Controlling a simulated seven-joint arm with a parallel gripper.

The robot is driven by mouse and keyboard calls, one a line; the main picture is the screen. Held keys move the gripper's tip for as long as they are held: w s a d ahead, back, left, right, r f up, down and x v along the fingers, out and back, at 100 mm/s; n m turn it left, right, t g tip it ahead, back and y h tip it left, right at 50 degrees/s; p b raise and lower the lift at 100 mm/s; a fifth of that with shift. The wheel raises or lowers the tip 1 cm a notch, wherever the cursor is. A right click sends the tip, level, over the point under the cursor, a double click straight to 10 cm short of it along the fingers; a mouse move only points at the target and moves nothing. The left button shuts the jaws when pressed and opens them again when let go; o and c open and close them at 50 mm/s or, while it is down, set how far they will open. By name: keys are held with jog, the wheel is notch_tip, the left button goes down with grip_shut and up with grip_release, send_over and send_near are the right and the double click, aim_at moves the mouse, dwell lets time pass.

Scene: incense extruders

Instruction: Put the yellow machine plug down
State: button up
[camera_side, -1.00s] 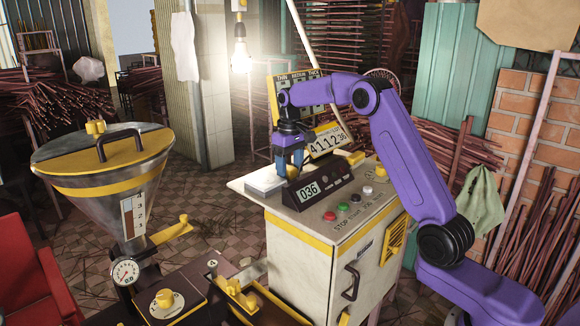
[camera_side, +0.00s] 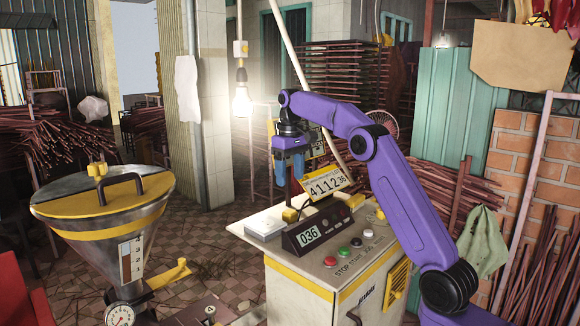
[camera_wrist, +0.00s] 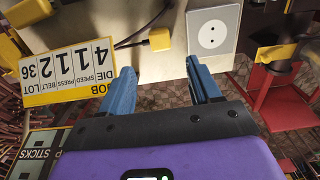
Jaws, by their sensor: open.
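The yellow machine plug (camera_side: 290,215) rests on the machine's pale top, behind the 036 display, beside the white socket block (camera_side: 264,228). In the wrist view the plug (camera_wrist: 160,39) lies with its black cable (camera_wrist: 130,42) running off to the left. The socket block (camera_wrist: 212,33), with two holes, is just right of it and apart from it. My gripper (camera_side: 290,182) is above the plug, with its blue fingers spread and pointing down. In the wrist view the gripper (camera_wrist: 158,69) has nothing between its fingers.
The black 036 display (camera_side: 315,231) stands in front of the plug. The 4112 number card (camera_side: 326,185) stands close on the right. Buttons line the machine's front edge. A lit bulb (camera_side: 242,102) hangs to the left. A steel hopper (camera_side: 105,225) stands at far left.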

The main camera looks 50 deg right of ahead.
jog(key=shift+r, duration=1)
jog(key=s+a+f+n, duration=0.2)
jog(key=s+a+n, duration=0.1)
jog(key=s+a, duration=0.6)
jog(key=s+a+f+n, duration=0.25)
jog(key=s+a, duration=0.35)
jog(key=a, duration=0.4)
jog(key=s+d+f+n, duration=0.1)
jog(key=s+f+n, duration=0.2)
jog(key=s, duration=1.1)
jog(key=s+d+f+n, duration=0.2)
jog(key=s+f+n, duration=0.2)
jog(key=s, duration=0.9)
notch_tip(320, 180, down, 3)
jog(key=shift+s+f, duration=0.1)
jog(key=shift+s, duration=0.25)
jog(key=shift+d, duration=0.1)
